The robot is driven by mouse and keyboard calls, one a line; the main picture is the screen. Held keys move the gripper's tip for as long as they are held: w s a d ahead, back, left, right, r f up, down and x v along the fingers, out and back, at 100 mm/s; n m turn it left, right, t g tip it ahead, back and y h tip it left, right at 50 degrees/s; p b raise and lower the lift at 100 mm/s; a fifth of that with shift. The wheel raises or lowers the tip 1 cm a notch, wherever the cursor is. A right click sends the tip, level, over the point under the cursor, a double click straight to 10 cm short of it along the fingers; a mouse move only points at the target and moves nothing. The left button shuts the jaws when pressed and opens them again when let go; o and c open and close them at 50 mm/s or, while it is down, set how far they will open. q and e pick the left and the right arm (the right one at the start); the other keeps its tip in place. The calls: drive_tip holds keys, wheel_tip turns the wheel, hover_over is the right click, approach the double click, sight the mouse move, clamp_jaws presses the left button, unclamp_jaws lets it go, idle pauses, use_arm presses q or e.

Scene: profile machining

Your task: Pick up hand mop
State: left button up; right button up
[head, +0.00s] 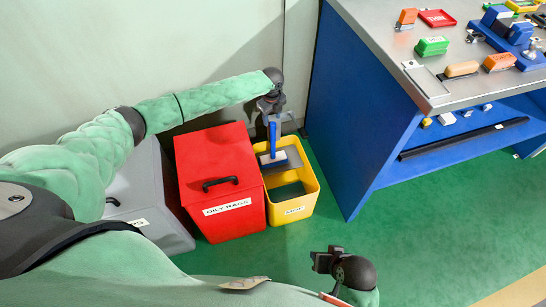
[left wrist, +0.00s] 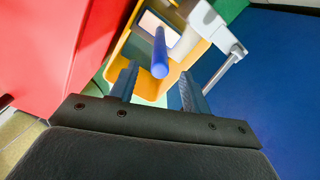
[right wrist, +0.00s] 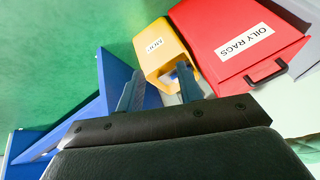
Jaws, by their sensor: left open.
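The hand mop (head: 272,136) has a blue handle standing up from the yellow bucket, with a pale head low inside it. Its handle (left wrist: 160,52) points up at the camera in the left wrist view. My left gripper (head: 269,116) is open just above the bucket, its fingers (left wrist: 158,75) on either side of the handle's end and apart from it. How deep the handle sits between them is hard to tell. My right gripper (head: 322,262) is away from the mop, over the floor. Its fingers (right wrist: 160,80) are apart and empty.
The yellow bucket (head: 300,206) stands against a red oily-rags bin (head: 238,217), with a grey bin (head: 165,225) further left. A blue workbench (head: 350,120) with tools on its metal top stands to the right. Green floor (head: 430,210) in front is clear.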

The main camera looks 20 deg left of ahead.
sight(273, 128)
use_arm(q)
drive_tip(key=shift+f, duration=0.9)
drive_tip(key=f, duration=0.3)
drive_tip(key=f+p, duration=0.1)
drive_tip(key=shift+d+f, duration=0.25)
drive_tip(key=shift+f, duration=0.55)
drive_tip(key=c, duration=0.6)
clamp_jaws()
use_arm(e)
drive_tip(key=r, duration=0.1)
drive_tip(key=d+r, duration=0.1)
drive_tip(key=r, duration=0.1)
drive_tip(key=shift+s+d, duration=0.1)
drive_tip(key=shift+s, duration=0.05)
use_arm(q)
drive_tip(key=shift+r, duration=0.1)
